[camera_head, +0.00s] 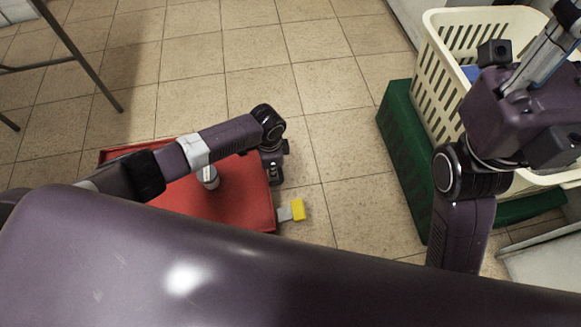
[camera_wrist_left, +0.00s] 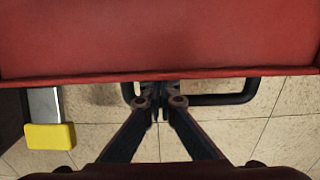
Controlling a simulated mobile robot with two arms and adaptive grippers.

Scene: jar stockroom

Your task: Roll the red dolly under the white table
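The red dolly (camera_head: 235,200) stands on the tiled floor at the lower left of the head view, partly hidden by my left arm and body. Grey metal legs (camera_head: 85,60), apparently a table's, stand at the upper left; no tabletop is clearly visible. My right gripper (camera_head: 545,50) is at the upper right, partly cut off.
A cream slatted basket (camera_head: 435,85) and a green crate (camera_head: 400,150) stand at the right. The floor (camera_head: 300,80) between them and the legs is clear.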

